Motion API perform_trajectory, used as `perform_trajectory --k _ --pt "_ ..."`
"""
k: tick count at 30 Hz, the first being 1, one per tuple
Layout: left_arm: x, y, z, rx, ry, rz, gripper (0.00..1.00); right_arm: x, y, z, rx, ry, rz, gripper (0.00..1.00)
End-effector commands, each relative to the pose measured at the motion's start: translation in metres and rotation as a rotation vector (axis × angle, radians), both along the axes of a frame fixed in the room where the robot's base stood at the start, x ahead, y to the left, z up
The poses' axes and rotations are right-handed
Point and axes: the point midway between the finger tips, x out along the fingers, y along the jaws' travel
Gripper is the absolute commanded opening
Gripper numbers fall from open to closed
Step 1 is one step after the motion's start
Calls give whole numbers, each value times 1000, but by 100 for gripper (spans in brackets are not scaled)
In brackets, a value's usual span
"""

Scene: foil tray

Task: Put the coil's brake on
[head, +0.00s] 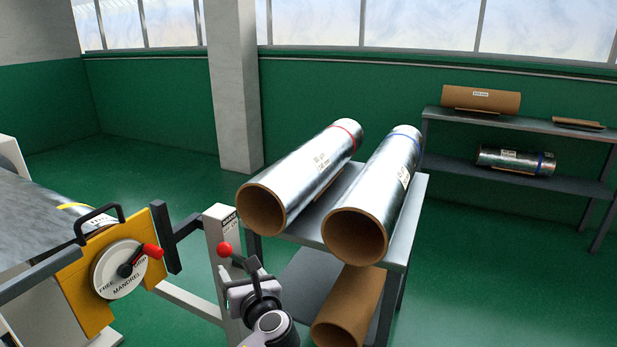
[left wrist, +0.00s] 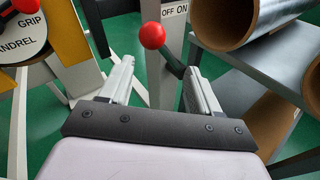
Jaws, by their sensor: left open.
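The brake lever has a red ball knob (head: 224,249) on a dark rod, mounted on a grey post (head: 222,280) with a small brake label (head: 230,219). In the left wrist view the red knob (left wrist: 152,36) is left of the label (left wrist: 174,11), which reads OFF ON, so the lever leans to the OFF side. My left gripper (head: 243,268) is open and empty close to the lever. In the left wrist view its fingers (left wrist: 158,68) stand either side of the knob's line, with the knob just beyond the tips. My right gripper is out of view.
A yellow mandrel plate (head: 75,285) with a round dial and red-tipped handle (head: 152,251) stands left of the post. A grey cart (head: 408,215) carrying two foil rolls (head: 310,180) is close on the right. A shelf (head: 520,126) stands against the green wall.

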Motion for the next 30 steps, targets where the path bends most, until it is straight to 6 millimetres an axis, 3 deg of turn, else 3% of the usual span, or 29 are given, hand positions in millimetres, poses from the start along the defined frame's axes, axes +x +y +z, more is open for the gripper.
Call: perform_trajectory --k 6,9,15,19,24,30 --pt "-53 -5 -105 -599 -11 2 63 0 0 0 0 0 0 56" --pt "-86 -9 -143 -921 -37 62 63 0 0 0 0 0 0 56" --pt "-157 -13 -194 -1536 -129 290 63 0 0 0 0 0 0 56" --pt "-203 -12 -210 -1908 -224 500 63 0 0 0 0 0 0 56" --pt "-256 -3 -211 -2330 -388 810 63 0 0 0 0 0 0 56" --pt "-292 9 -201 -2627 -553 1078 63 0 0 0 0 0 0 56"
